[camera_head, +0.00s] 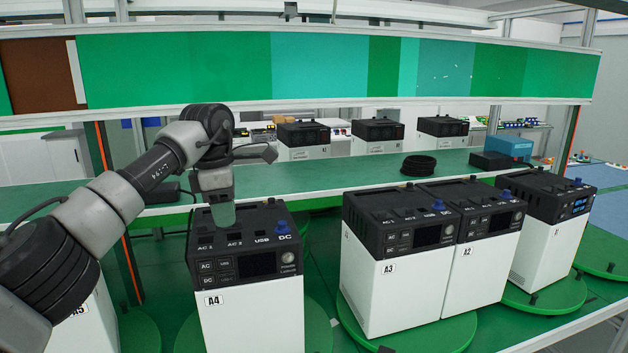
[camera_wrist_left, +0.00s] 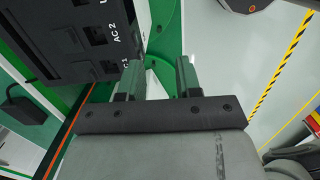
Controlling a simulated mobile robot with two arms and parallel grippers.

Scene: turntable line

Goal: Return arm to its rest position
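My left gripper (camera_head: 222,213) points down over the rear left of the black top of power station A4 (camera_head: 240,245). In the left wrist view its two fingers (camera_wrist_left: 159,78) stand apart with nothing between them. The black top of a power station with an "AC 2" label (camera_wrist_left: 90,40) is beside the fingers there. In the head view I cannot tell how far the fingertips are above or behind A4. My left arm reaches in from the left with its elbow bent. My right gripper is in neither view.
Power stations A3 (camera_head: 385,270), A2 (camera_head: 488,265) and another (camera_head: 550,235) stand on green turntables to the right. A5 (camera_head: 85,320) is partly behind my arm. A green shelf (camera_head: 345,183) behind holds a black cable coil (camera_head: 419,165) and a blue box (camera_head: 508,147).

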